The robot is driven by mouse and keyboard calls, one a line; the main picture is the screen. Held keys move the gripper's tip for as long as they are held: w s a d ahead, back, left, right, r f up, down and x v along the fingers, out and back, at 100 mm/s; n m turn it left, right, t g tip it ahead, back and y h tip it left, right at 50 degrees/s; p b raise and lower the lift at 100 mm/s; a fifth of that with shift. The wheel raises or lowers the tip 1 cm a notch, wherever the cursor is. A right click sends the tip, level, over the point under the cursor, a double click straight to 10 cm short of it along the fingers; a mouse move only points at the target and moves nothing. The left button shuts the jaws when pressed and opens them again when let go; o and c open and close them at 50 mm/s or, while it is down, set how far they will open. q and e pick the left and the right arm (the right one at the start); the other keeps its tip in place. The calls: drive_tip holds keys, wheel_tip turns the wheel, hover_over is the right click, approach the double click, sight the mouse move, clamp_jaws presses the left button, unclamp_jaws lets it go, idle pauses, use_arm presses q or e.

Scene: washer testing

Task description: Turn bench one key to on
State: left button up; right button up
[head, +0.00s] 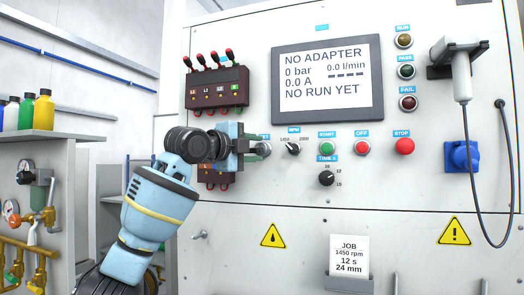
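My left gripper (252,144) reaches in from the left in the head view, in front of the panel just left of the control row. Its fingertips are at a round silver switch (265,148), which is partly covered. This looks like the key switch; its label above is mostly hidden, so I cannot read it in full. I cannot tell whether the fingers are closed on a key or what position the key is in. My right gripper is not in view.
The bench panel (450,190) holds a display (327,80) reading "NO ADAPTER" and "NO RUN YET". Right of the gripper are an RPM knob (293,148), green start button (327,147), red off button (362,147), red stop button (404,146) and time knob (326,178).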

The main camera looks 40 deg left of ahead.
use_arm(q)
drive_tip(key=s, duration=0.7)
drive_tip(key=shift+s+a, duration=0.25)
